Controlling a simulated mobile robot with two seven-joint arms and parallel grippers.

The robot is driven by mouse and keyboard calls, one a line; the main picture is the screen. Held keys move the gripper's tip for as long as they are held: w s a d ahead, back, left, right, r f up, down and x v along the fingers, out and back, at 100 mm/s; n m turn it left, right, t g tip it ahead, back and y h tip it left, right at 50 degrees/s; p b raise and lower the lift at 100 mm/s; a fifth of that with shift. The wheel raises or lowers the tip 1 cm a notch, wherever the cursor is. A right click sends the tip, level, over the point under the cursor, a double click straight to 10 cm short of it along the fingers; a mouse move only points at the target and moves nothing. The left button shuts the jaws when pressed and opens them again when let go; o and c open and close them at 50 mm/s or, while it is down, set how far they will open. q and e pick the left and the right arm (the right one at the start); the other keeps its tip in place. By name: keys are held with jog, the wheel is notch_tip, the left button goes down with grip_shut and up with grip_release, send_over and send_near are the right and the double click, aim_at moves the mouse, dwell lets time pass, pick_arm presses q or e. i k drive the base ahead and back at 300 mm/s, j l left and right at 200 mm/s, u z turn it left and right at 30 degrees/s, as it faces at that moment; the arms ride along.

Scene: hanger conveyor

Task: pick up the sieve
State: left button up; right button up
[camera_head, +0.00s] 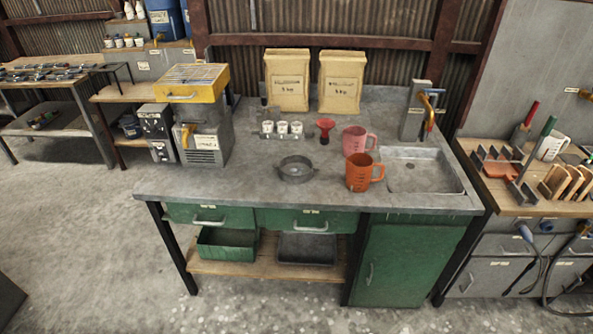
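A round grey sieve (295,168) lies on the grey worktop (232,185) near its front edge, about the middle. It looks like a shallow ring with small lugs at its sides. Nothing covers it from above. Neither of my grippers shows in the head view, so I cannot see whether they are open or shut.
A yellow-topped machine (194,85) is at left. The front left worktop is clear.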

aim_at(294, 169)
jog(key=i+u, duration=0.1)
jog(key=u, duration=0.25)
jog(key=l+u, duration=0.15)
jog(key=u, duration=0.25)
jog(key=i+l+u, duration=0.1)
jog(key=u, duration=0.25)
jog(key=i+l+u, duration=0.1)
jog(key=l+u, duration=0.15)
jog(key=l, duration=0.25)
jog(key=i+l+u, duration=0.1)
jog(key=l+u, duration=0.15)
jog(key=l, duration=0.3)
